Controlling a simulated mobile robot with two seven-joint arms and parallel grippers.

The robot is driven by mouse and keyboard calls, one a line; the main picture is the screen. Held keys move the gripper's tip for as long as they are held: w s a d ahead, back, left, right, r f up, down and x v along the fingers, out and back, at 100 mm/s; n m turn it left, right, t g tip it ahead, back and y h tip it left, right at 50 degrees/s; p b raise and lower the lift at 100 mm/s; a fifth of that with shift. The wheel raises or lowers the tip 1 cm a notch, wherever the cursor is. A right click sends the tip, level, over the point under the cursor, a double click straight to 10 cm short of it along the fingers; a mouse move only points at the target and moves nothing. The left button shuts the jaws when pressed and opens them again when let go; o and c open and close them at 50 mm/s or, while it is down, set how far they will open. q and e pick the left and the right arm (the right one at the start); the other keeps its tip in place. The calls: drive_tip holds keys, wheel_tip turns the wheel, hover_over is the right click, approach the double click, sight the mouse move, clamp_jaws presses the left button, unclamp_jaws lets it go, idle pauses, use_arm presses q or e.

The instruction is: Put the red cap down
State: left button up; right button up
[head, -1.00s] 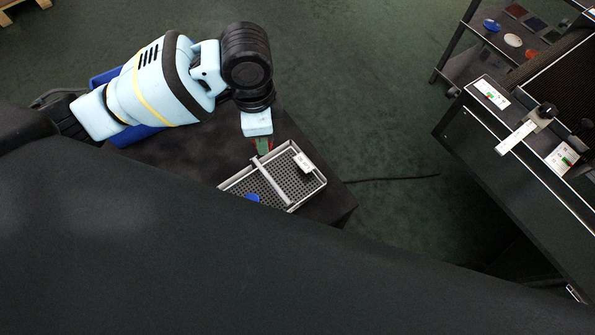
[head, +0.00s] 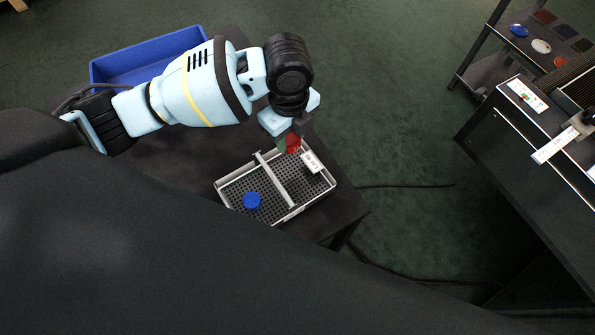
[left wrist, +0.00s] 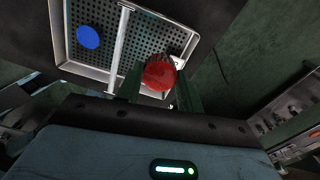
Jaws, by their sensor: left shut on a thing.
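The red cap (head: 293,143) is held between the green fingers of my left gripper (head: 290,142), by the far rim of the metal tray (head: 222,188), close to its white label. In the left wrist view the red cap (left wrist: 160,74) sits between the fingertips (left wrist: 160,88), covering part of the tray rim near a corner. Its height over the tray is hard to tell. A blue cap (head: 251,200) lies in the tray's left compartment; it also shows in the left wrist view (left wrist: 88,37). My right gripper is not in view.
The perforated tray has a divider bar (head: 273,178) and stands on a dark table (head: 345,210). A blue bin (head: 150,58) is behind my left arm. A dark machine (head: 540,150) and a shelf with coloured discs (head: 519,31) are at the right. The tray's right compartment looks empty.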

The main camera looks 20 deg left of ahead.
use_arm(q)
drive_tip(key=b, duration=0.1)
hover_over(291, 167)
wheel_tip(291, 167, down, 5)
drive_tip(key=shift+r, duration=0.15)
drive_tip(key=shift+f+b, duration=0.55)
drive_tip(key=shift+f, duration=2.15)
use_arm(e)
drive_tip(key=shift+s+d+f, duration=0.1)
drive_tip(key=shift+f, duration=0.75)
use_arm(q)
drive_tip(key=shift+f, duration=0.1)
drive_tip(key=o, duration=1)
drive_tip(key=shift+c, duration=0.2)
wheel_tip(291, 167, up, 11)
drive_tip(key=shift+w+f+p, duration=0.1)
drive_tip(key=shift+p, duration=1.05)
drive_tip(key=shift+r, duration=0.8)
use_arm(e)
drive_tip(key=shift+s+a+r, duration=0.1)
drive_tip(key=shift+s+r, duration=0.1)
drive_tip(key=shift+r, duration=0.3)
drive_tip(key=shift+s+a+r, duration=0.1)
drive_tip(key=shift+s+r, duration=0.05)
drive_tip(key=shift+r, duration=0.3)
